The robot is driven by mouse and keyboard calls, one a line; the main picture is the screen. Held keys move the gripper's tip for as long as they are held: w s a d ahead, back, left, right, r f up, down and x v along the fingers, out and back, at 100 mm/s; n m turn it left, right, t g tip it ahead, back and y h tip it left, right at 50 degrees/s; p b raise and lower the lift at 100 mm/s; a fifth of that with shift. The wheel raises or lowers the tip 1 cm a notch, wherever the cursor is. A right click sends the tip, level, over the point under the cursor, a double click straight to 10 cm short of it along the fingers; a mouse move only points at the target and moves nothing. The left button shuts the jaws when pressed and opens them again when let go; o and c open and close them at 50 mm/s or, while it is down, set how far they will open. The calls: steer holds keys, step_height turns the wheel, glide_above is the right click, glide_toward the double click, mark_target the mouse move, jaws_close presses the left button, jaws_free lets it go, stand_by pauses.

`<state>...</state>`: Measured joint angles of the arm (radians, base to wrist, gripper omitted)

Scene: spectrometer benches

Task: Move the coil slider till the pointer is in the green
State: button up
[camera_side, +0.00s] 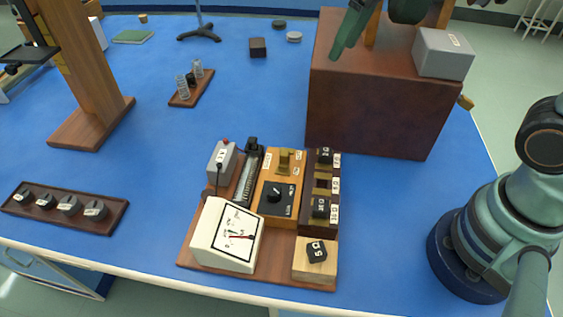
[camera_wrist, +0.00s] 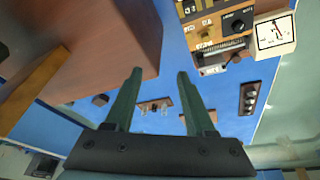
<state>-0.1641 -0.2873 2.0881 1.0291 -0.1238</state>
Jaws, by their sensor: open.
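The coil (camera_side: 248,178) is a long dark ribbed cylinder on a brown board (camera_side: 215,268). A black slider block (camera_side: 253,145) sits at its far end. The cream meter (camera_side: 212,235) stands in front of the coil. Its face shows a red pointer and a small green patch, but whether the pointer is inside the green is too small to tell. The meter also shows in the wrist view (camera_wrist: 262,43), upper right. My gripper (camera_wrist: 159,73) is open and empty, high above the bench and apart from the coil. In the side view it is partly cut off at the top.
A large brown box (camera_side: 370,110) carrying a grey box (camera_side: 443,53) stands right of the board. An orange dial unit (camera_side: 270,221) and a dark resistor block sit beside the coil. A wooden stand (camera_side: 85,120) is at left.

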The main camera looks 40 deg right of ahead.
steer(key=w+a+f+n+g, duration=0.2)
steer(key=w+a+n, duration=0.1)
steer(key=w+a, duration=0.25)
steer(key=n+g, duration=0.2)
steer(key=n, duration=0.1)
glide_toward(252, 139)
steer(key=shift+h, duration=0.3)
steer(key=f, duration=0.9)
steer(key=shift+s+a, duration=0.15)
steer(key=shift+a, duration=0.1)
jaws_close()
stand_by(0.3)
